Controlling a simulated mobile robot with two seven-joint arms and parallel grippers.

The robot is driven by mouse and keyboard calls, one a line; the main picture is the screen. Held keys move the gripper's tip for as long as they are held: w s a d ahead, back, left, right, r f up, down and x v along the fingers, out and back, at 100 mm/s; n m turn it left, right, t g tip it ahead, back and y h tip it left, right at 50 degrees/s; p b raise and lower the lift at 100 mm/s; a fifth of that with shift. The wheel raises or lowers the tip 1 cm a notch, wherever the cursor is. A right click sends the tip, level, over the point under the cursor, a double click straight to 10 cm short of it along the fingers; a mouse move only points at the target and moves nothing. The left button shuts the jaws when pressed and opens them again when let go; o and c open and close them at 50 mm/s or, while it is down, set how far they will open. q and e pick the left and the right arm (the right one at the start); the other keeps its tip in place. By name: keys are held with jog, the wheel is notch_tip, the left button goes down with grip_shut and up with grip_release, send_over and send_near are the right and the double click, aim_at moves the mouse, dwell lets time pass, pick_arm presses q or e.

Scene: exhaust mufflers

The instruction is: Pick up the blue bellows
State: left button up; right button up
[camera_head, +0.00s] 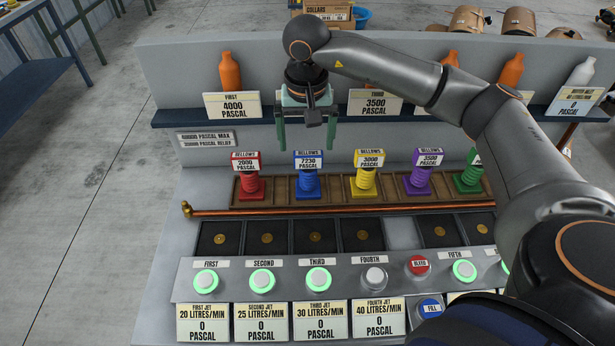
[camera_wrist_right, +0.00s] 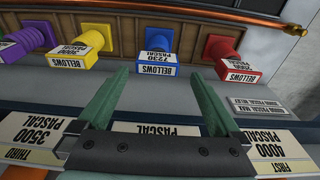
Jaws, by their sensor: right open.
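The blue bellows (camera_head: 308,184) stands upright in a wooden rack, with a tag reading "BELLOWS 7230 PASCAL" on top. It stands between the red bellows (camera_head: 251,182) and the yellow bellows (camera_head: 363,180). My right gripper (camera_head: 307,146) is open and empty, with its fingers pointing down above the blue bellows, apart from it. In the right wrist view the blue bellows (camera_wrist_right: 161,37) lies ahead of the two green fingers (camera_wrist_right: 160,95), roughly centred between them. My left gripper is not in view.
The purple bellows (camera_head: 418,180) and green bellows (camera_head: 468,178) stand farther right in the rack (camera_head: 279,188). A shelf (camera_head: 180,118) with orange bottles and pressure signs runs behind. A copper pipe (camera_head: 340,209) runs in front of the rack, before dark square sockets and a button panel (camera_head: 235,283).

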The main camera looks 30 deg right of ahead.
aim_at(308, 153)
jog(key=shift+w+d+f+p, duration=0.1)
jog(key=shift+f+p, duration=0.05)
jog(key=shift+f, duration=0.85)
jog(key=shift+w+d+f+p, duration=0.1)
jog(key=shift+d+f+p, duration=0.1)
jog(key=shift+f, duration=0.75)
jog(key=shift+d+f+p, duration=0.1)
jog(key=shift+f+p, duration=0.05)
jog(key=shift+f, duration=0.85)
grip_shut()
jog(key=shift+r, duration=0.1)
